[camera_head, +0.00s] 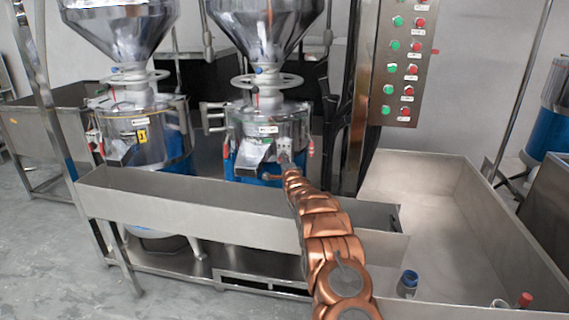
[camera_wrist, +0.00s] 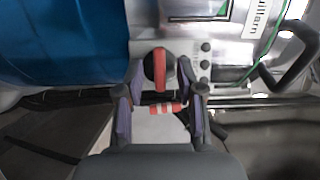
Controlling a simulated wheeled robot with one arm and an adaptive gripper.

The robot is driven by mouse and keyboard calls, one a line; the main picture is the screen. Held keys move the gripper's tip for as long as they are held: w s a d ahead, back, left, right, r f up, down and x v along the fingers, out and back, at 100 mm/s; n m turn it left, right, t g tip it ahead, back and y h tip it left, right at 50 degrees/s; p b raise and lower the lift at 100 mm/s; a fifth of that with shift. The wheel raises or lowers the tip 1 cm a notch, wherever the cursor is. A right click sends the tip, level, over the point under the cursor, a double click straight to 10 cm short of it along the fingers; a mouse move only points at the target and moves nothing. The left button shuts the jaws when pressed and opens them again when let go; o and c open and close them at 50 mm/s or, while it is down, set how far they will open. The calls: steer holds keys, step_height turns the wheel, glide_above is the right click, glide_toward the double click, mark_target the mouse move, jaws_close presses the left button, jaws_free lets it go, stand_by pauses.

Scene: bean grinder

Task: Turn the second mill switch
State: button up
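The second mill (camera_head: 265,125) is a steel machine with a blue lower body and a hopper on top, in the middle of the head view. In the wrist view its switch (camera_wrist: 159,70) is a round black knob with an upright red bar, set on a steel face. My gripper (camera_wrist: 168,84) is open, its two fingers apart and pointing at the switch. The knob shows between the fingertips, nearer the left one; contact cannot be told. In the head view my gripper (camera_head: 288,168) is at the mill's lower front, and the switch cannot be made out there.
A red and white striped piece (camera_wrist: 165,108) shows between the fingers. Small black buttons (camera_wrist: 205,62) sit right of the switch. The first mill (camera_head: 140,130) stands at left. A steel trough (camera_head: 190,195) lies below my arm. A button panel (camera_head: 405,65) hangs at right.

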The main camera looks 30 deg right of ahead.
steer(key=shift+c, duration=0.4)
jaws_close()
